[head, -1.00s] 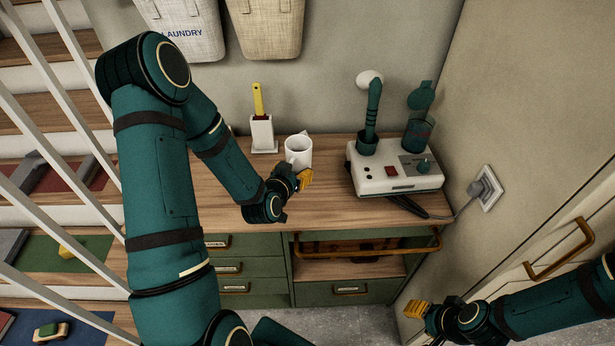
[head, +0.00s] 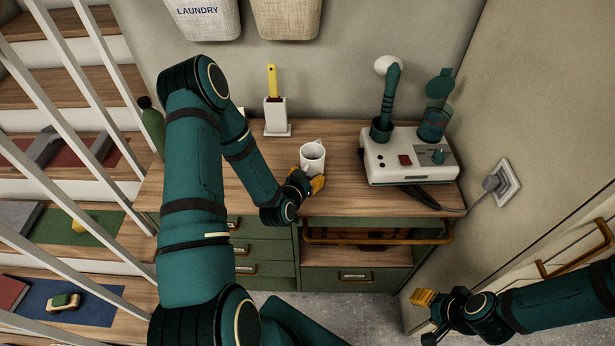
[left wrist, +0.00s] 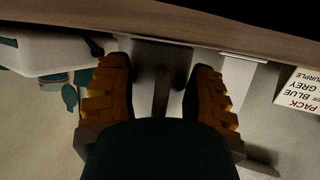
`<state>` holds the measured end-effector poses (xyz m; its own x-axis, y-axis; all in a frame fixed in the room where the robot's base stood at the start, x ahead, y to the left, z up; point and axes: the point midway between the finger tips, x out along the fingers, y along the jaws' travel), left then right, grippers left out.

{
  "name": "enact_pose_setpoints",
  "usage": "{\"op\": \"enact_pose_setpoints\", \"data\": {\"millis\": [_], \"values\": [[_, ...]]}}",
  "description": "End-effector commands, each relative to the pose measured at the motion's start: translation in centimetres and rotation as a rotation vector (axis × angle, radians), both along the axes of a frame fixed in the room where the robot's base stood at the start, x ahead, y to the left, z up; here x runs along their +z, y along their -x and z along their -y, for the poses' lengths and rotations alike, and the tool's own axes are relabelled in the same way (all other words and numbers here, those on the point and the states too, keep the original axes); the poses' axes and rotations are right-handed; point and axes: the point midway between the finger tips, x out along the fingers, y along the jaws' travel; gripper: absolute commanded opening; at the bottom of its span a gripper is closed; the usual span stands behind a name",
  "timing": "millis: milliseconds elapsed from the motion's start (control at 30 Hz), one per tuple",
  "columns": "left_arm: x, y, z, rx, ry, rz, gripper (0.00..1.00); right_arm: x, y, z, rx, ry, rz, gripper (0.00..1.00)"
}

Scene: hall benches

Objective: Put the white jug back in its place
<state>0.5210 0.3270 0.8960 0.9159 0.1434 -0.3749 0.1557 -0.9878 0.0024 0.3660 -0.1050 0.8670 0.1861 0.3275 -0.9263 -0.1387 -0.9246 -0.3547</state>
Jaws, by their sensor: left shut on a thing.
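The white jug (head: 312,158) is upright over the front part of the wooden bench top (head: 345,205) in the head view. My left gripper (head: 312,184) is shut on the jug, low on its near side. In the left wrist view the two orange fingers (left wrist: 160,95) close on a pale, shadowed part of the jug (left wrist: 158,72). I cannot tell whether its base touches the wood. My right gripper (head: 424,298) is away at the lower right, near the cabinet door, and its opening cannot be made out.
A white appliance (head: 388,172) with teal attachments stands right of the jug, its cord running to a wall socket (head: 505,185). A yellow-handled brush (head: 271,82) stands in a white holder (head: 275,115) behind. A green bottle (head: 152,125) stands left. An orange rail (head: 375,238) crosses below the front edge.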

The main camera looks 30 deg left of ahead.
Motion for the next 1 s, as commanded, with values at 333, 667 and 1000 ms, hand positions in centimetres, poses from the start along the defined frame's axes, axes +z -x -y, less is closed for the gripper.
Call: {"op": "enact_pose_setpoints", "data": {"millis": [333,667,1000], "values": [[-0.22,-0.04,-0.01,0.000,-0.001,0.002,0.12,-0.16,0.00,-0.01,0.000,0.000,0.000,0.47],[-0.37,-0.03,0.01,0.000,-0.001,0.001,0.79,-0.36,-0.02,-0.02,0.000,0.001,0.000,0.47],[0.21,0.79,0.10,-0.001,0.000,-0.001,0.79,0.02,-0.02,0.00,0.000,0.000,0.001,0.47]]}}
